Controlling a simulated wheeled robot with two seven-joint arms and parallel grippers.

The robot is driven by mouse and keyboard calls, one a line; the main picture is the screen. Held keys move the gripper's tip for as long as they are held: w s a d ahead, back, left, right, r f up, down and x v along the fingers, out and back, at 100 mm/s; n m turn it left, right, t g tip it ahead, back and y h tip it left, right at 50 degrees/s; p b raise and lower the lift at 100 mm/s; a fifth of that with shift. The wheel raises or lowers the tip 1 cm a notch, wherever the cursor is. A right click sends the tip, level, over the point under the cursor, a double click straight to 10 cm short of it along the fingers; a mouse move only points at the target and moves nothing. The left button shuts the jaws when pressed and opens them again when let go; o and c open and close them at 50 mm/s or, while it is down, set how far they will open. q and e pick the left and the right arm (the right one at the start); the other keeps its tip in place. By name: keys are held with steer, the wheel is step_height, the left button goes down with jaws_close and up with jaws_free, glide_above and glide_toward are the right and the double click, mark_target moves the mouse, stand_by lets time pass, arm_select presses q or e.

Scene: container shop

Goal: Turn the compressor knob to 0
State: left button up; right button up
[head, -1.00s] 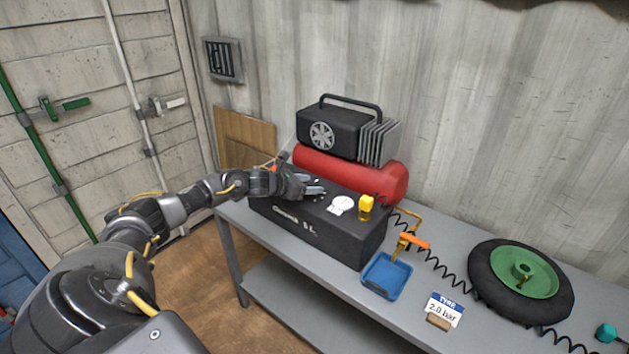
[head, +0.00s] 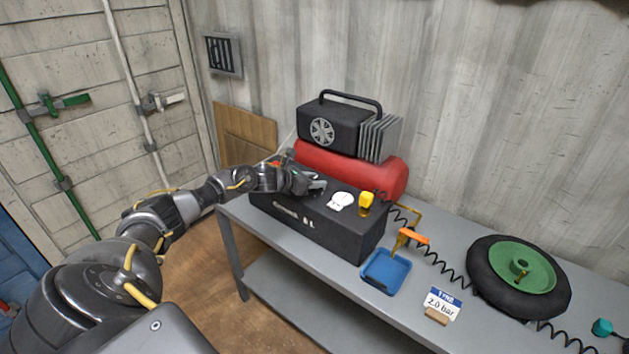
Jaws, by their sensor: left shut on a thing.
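The compressor has a black base box (head: 310,228), a red tank (head: 375,176) and a black motor (head: 328,127) with a carrying handle. On the box top are a white round gauge (head: 341,201) and a yellow part (head: 366,203). My left gripper (head: 315,186) is low over the left part of the box top, left of the gauge. It is shut on the compressor knob, which its fingers hide. The knob's setting and scale cannot be read. My right gripper is not in view.
The compressor stands on a grey bench (head: 240,212). To its right are a blue tray (head: 387,286), an orange-handled tool (head: 412,237), a coiled black hose (head: 452,271), a "2.0 bar" sign (head: 443,303) and a wheel with green hub (head: 519,267). A corrugated wall stands behind.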

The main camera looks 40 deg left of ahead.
arm_select(q)
steer(key=shift+y, duration=0.3)
steer(key=n+y, duration=0.2)
steer(key=shift+n+t+y, duration=0.3)
steer(key=shift+n+y, duration=0.1)
steer(key=n+y+b, duration=0.1)
steer(key=n+y, duration=0.1)
steer(key=y, duration=0.1)
steer(key=shift+f+n+b, duration=0.15)
steer(key=shift+n+b, duration=0.25)
steer(key=n+g+y+b, duration=0.1)
steer(key=n+y+b, duration=0.2)
steer(key=n+g+y+b, duration=0.2)
steer(key=n+y+b, duration=0.1)
steer(key=b, duration=0.1)
steer(key=shift+g+y, duration=0.3)
steer(key=shift+n+g+y+b, duration=0.8)
steer(key=shift+n+b, duration=0.1)
steer(key=shift+n, duration=0.2)
steer(key=shift+r+n+g+y, duration=0.25)
steer(key=shift+n+g+y, duration=0.25)
steer(key=shift+n+g, duration=0.35)
steer(key=shift+n+g+y+p, duration=0.35)
steer(key=shift+n+g+y, duration=0.15)
steer(key=shift+n+g, duration=0.55)
steer(key=shift+a+n+g, duration=0.1)
steer(key=shift+n+g, duration=0.4)
steer(key=shift+g, duration=0.3)
steer(key=shift+n+g+p, duration=0.3)
